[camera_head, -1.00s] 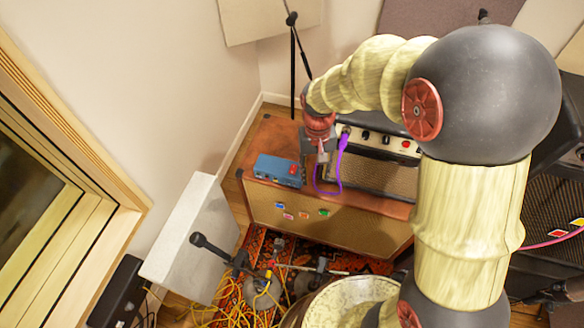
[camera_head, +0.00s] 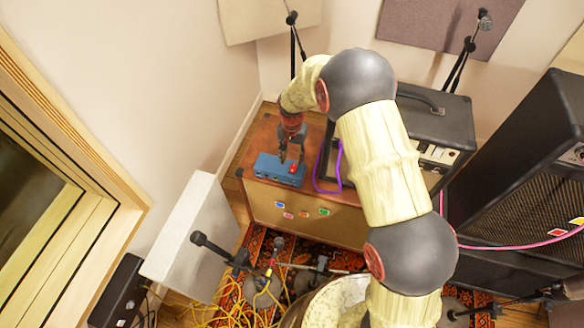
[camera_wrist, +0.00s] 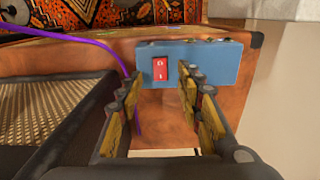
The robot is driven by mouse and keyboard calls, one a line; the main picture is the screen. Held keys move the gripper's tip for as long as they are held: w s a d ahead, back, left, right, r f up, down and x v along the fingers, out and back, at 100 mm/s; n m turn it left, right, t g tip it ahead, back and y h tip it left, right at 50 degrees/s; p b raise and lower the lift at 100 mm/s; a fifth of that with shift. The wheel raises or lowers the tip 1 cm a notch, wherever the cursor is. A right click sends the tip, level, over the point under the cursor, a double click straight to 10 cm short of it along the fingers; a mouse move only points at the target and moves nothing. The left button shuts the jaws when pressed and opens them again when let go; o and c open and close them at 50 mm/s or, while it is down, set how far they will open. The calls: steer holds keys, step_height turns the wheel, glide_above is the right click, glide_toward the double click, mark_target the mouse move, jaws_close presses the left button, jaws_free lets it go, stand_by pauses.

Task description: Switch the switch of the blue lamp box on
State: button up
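The blue lamp box (camera_head: 268,168) sits on top of the brown wooden cabinet near its front left. It also shows in the wrist view (camera_wrist: 212,62). Its red rocker switch (camera_wrist: 160,70) is on the face toward the wrist camera; which way it is pressed I cannot tell. My gripper (camera_head: 290,156) is just above and behind the box in the head view. In the wrist view my gripper (camera_wrist: 162,84) is open and empty, with its two fingers apart and the red switch between and beyond their tips. Contact with the box is not clear.
The wooden cabinet (camera_head: 330,226) carries the box and an amp head (camera_head: 437,155) to the right. A purple cable (camera_head: 320,178) loops beside the box and shows left of my fingers in the wrist view. Mic stands and yellow cables lie in front.

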mark_target(292, 171)
step_height(292, 171, down, 7)
steer(key=shift+r+b, duration=0.1)
steer(key=shift+b, duration=0.55)
steer(key=shift+c, duration=1.2)
jaws_close()
